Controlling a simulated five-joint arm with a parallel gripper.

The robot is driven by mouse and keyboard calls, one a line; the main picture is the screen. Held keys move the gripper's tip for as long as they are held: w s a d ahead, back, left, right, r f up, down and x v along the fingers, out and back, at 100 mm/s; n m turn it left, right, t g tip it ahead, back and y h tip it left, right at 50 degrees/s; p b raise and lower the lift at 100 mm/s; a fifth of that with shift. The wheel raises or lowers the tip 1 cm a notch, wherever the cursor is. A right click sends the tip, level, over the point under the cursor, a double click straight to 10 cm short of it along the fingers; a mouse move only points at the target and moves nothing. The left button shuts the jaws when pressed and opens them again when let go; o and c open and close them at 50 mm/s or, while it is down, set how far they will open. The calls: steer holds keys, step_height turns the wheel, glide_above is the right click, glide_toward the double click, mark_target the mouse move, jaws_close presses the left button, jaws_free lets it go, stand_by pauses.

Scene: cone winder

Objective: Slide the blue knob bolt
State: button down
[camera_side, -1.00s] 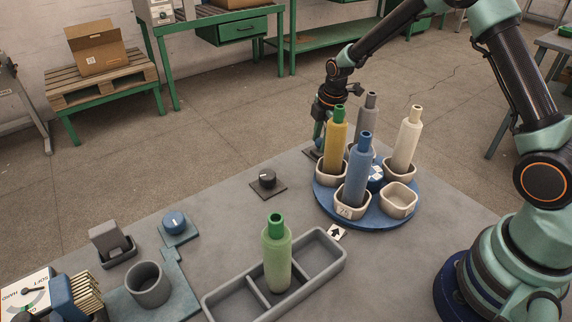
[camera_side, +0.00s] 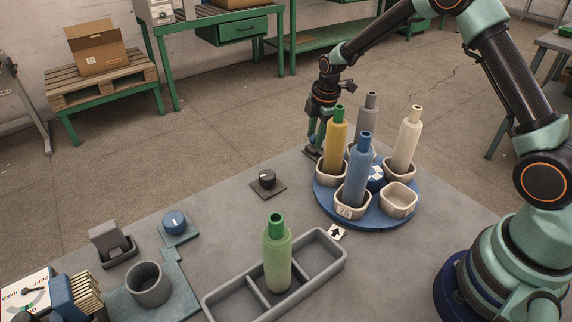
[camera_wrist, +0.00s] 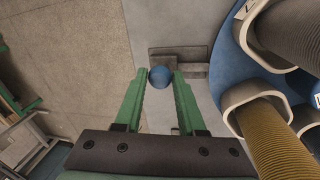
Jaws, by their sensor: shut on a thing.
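The blue knob (camera_wrist: 160,77) of the bolt sits between the two green fingers of my gripper (camera_wrist: 160,72) in the wrist view. The fingers are shut on it from both sides. The grey bolt housing (camera_wrist: 180,54) lies just beyond the knob at the table edge. In the side view my gripper (camera_side: 315,145) is low at the far table edge, behind the turntable. There the knob is mostly hidden by the fingers.
The blue turntable (camera_side: 368,217) with several bottles in pale cups stands close beside my gripper. A yellow bottle (camera_side: 335,143) is nearest. A black dial (camera_side: 267,179) sits to the left. A tray (camera_side: 324,240) holds a green bottle (camera_side: 277,255). Bare table lies between.

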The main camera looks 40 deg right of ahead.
steer(key=shift+w, duration=0.7)
steer(key=c, duration=0.5)
jaws_free()
steer(key=shift+s+r, duration=0.1)
step_height(320, 180, up, 12)
steer(key=s, duration=0.2)
steer(key=shift+s+a, duration=0.15)
